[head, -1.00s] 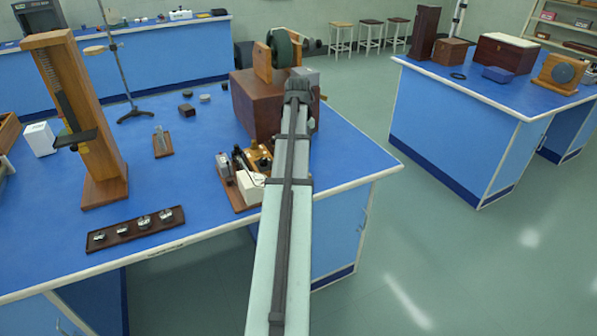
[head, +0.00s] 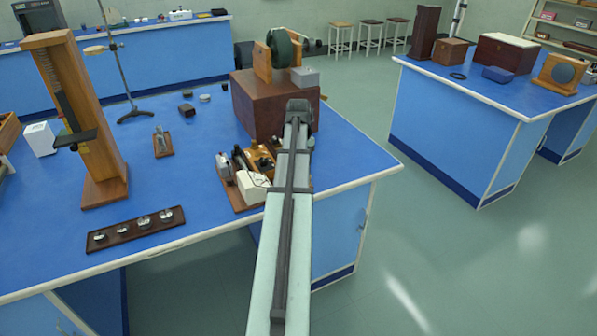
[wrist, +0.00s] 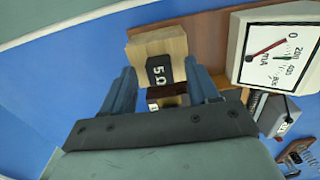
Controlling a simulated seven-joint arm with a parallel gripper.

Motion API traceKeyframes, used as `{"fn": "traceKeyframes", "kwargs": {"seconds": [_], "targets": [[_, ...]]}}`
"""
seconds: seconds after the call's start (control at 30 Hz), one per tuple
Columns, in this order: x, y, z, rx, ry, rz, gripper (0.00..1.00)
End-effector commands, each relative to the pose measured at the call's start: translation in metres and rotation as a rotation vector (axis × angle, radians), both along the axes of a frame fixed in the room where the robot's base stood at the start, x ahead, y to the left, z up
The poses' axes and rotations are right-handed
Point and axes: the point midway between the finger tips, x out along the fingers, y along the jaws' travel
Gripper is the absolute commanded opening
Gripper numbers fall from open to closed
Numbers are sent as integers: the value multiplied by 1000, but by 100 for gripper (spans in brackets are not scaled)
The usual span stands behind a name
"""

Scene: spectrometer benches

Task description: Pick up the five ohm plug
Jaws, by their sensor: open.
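In the wrist view the five ohm plug (wrist: 159,72) is a small black block with "5 Ω" in white. It stands at a pale wooden block (wrist: 150,45) on a brown wooden board. My gripper (wrist: 163,76) is open, with its two blue-grey fingers on either side of the plug and apart from it. I cannot tell how far above the board the fingertips are. In the head view my arm hides the plug and my gripper.
A white milliammeter (wrist: 276,52) stands close to the right finger; it also shows in the head view (head: 251,186). A large brown box (head: 270,105) stands behind the board. A dark strip of metal weights (head: 105,244) lies to the left. Blue bench top is free between them.

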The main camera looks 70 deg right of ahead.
Motion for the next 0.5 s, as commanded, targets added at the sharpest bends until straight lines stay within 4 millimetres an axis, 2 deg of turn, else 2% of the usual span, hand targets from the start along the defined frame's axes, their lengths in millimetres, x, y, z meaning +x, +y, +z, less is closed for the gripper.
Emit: {"fn": "traceKeyframes", "kwargs": {"seconds": [0.1, 0.5], "targets": [[0, 0, 0, 0, 0, 0, 58], [0, 0, 1, 0, 0, 0, 19]]}}
